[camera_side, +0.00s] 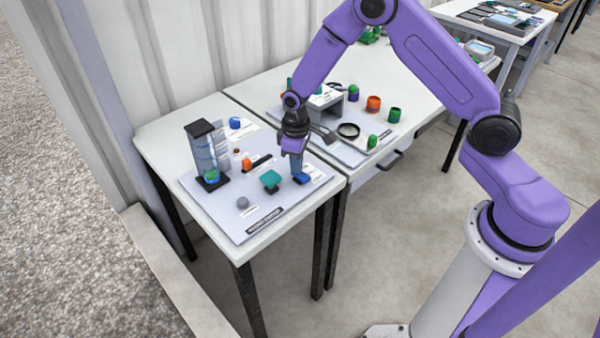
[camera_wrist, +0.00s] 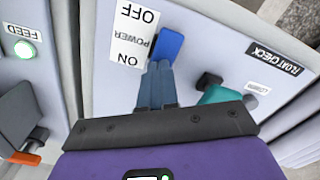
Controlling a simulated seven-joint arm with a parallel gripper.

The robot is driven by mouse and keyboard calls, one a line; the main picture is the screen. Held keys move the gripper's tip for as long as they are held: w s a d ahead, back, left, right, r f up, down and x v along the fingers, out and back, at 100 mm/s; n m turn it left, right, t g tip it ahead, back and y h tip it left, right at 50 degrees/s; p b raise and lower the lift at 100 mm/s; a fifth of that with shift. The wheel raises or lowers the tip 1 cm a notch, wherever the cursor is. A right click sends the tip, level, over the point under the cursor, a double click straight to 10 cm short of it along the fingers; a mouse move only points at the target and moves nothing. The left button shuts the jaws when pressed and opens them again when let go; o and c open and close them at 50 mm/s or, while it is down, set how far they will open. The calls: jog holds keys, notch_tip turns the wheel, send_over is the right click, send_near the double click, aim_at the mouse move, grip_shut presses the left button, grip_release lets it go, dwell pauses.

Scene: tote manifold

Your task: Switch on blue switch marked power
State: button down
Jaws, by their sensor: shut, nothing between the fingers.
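The blue power switch (camera_wrist: 170,44) shows in the wrist view beside a white label (camera_wrist: 134,38) reading OFF, POWER and ON, which appears upside down with ON at the lower end. In the side view the blue switch (camera_side: 301,179) sits near the right edge of the panel (camera_side: 222,215). My gripper (camera_wrist: 158,68) is shut and empty, its fingertips at the ON end of the switch and hiding part of it. I cannot tell whether they touch it. In the side view my gripper (camera_side: 297,171) points down at the switch.
A teal-topped part (camera_side: 270,179) stands close left of the switch. A clear column (camera_side: 203,152), an orange part (camera_side: 246,163) and a grey knob (camera_side: 242,203) stand on the same panel. A lit green FEED light (camera_wrist: 25,50) is on the neighbouring panel.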

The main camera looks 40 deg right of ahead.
jog(key=shift+r, duration=3.45)
jog(key=s+a+r+n, duration=0.35)
jog(key=s+r, duration=0.65)
jog(key=s, duration=0.4)
jog(key=s+d+r+n, duration=0.1)
jog(key=s+d+r, duration=0.1)
jog(key=s, duration=0.7)
jog(key=s+d+r+n, duration=0.2)
jog(key=s+d, duration=0.1)
jog(key=s, duration=0.6)
jog(key=shift+s, duration=0.35)
